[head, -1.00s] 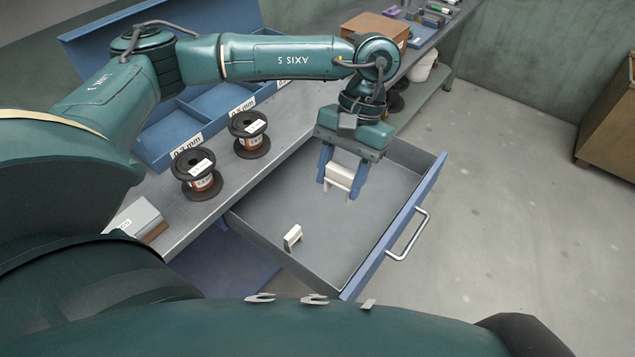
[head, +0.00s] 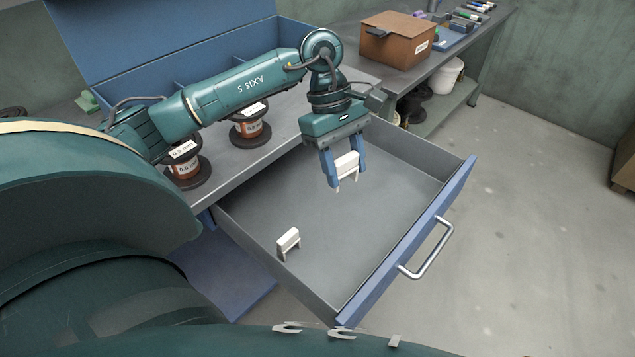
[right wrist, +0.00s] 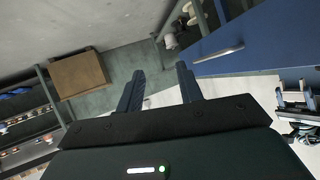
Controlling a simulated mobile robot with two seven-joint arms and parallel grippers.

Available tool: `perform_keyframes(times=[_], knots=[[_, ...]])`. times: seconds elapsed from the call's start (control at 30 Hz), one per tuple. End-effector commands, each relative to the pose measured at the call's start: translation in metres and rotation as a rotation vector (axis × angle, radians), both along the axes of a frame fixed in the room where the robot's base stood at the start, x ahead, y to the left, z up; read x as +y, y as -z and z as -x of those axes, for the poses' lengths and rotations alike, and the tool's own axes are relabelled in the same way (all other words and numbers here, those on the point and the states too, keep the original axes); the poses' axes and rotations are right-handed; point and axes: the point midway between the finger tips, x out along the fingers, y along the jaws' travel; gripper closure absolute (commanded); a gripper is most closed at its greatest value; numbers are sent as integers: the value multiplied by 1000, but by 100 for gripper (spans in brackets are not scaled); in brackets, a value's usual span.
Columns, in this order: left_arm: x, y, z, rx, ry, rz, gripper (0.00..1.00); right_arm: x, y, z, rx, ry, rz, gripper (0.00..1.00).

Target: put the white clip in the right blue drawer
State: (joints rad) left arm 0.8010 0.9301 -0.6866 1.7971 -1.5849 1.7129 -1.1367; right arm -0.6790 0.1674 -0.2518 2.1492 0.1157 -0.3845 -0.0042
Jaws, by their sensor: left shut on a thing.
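A white clip (head: 347,166) is held between the fingers of my left gripper (head: 348,180). The gripper points down and is shut on it, above the back part of the open blue drawer (head: 408,248). The clip's prongs point down, and it looks clear of the drawer floor. A second white clip (head: 288,242) stands inside the drawer, by its left wall near the front. My right gripper (right wrist: 160,80) shows in the right wrist view, its fingers apart with nothing between them.
Wire spools (head: 186,165) (head: 249,128) stand on the bench left of the drawer, before a blue bin. A brown box (head: 398,42) stands on the bench at the back. The drawer floor between the clips is bare. Open floor lies at the right.

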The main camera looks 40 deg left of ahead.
Motion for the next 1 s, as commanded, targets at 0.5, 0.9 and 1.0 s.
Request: perform_keyframes(times=[0.5,0.9,1.0], knots=[[16,86,-2,3,-184,0,75,2,17,0,-34,8,-41,64],[16,144,-2,1,-182,0,75,1,12,1,-44,10,-43,64],[16,152,-2,2,-181,1,75,1,12,1,-44,11,-42,64]])
